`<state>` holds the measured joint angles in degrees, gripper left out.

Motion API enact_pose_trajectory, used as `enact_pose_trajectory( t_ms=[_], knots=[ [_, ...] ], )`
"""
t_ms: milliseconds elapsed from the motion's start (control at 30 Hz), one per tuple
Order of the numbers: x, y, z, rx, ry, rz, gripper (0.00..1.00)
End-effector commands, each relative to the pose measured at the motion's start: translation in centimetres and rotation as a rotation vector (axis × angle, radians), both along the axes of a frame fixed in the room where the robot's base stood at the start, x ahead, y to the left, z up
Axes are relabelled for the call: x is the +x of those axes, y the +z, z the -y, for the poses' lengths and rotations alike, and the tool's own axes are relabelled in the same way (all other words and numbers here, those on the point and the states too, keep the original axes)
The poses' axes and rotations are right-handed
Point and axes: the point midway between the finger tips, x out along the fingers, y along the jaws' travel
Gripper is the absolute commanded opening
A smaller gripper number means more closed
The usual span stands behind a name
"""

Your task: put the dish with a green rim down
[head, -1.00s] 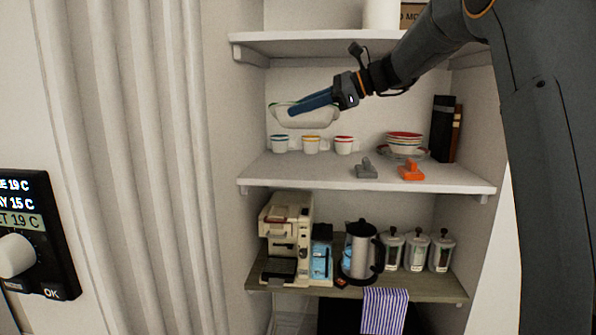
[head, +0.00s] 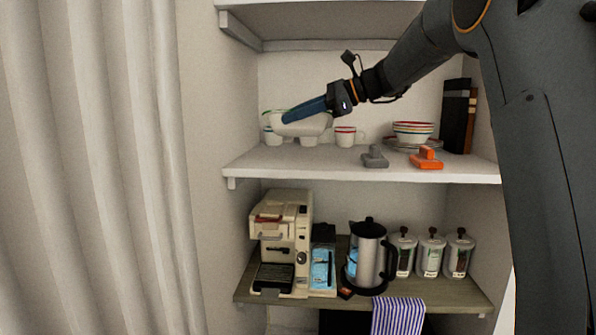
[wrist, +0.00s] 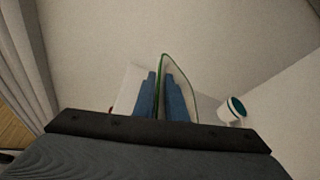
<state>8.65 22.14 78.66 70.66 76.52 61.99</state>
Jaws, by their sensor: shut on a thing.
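In the wrist view the green rim of the dish (wrist: 161,60) runs between the two fingers (wrist: 162,90). The dish overlaps the cups behind it. I cannot tell how much gap is left between its underside and the middle shelf (head: 340,168).
A teal-rimmed cup (head: 272,139) and a red-rimmed cup (head: 345,137) stand behind; another between is mostly hidden. A grey object (head: 375,157), an orange object (head: 427,159) and stacked bowls (head: 412,131) stand to the right. The shelf's front left is bare.

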Motion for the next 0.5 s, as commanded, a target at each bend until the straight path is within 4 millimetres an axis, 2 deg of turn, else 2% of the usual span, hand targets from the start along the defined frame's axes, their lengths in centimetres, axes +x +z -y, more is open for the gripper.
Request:
enact_pose_trajectory(
  t_ms=[167,500],
  knots=[
    [0.06,-0.21,-0.27,-0.004,0.005,0.053,0.0],
    [-0.02,0.27,-0.26,-0.061,0.004,0.367,0.0]
  ],
)
